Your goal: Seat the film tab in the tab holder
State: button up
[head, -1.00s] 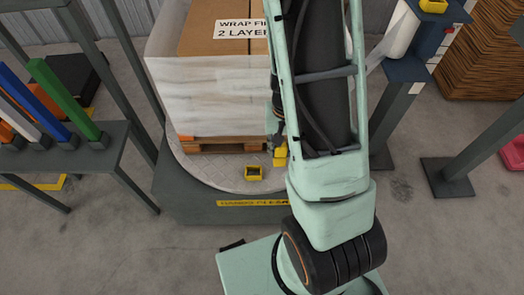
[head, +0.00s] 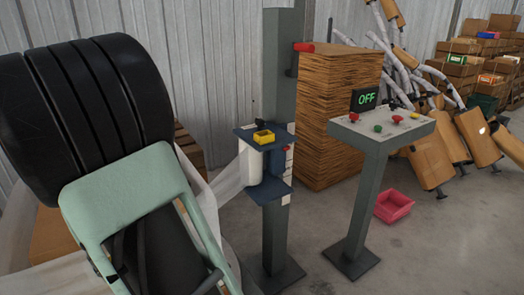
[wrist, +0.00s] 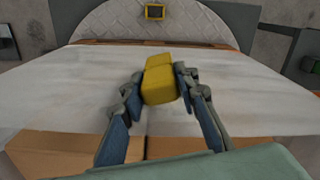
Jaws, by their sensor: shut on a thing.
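In the wrist view my gripper (wrist: 160,78) is shut on the yellow film tab (wrist: 158,91), a blocky piece between the two fingers. It is in front of the white-wrapped load. A small yellow open-topped holder (wrist: 155,12) sits on the turntable plate at the top of the wrist view. A similar yellow holder (head: 264,137) sits on the blue film carriage in the head view. I cannot tell which one is the tab holder. My gripper is not visible in the head view. The tab is apart from the turntable holder.
The film roll (head: 266,166) hangs in the carriage on a grey post (head: 277,215), with white film (head: 230,178) stretching left. A control stand (head: 370,190) shows OFF. A red bin (head: 393,206) lies on the floor. The turntable plate (wrist: 200,17) has bare room beside its holder.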

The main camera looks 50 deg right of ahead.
aim_at(264, 187)
jog(key=k+l, duration=0.1)
jog(key=l, duration=0.85)
jog(key=k+l, duration=0.15)
jog(key=l, duration=0.35)
jog(key=k+l, duration=0.1)
jog(key=l, duration=0.85)
jog(key=k, duration=0.05)
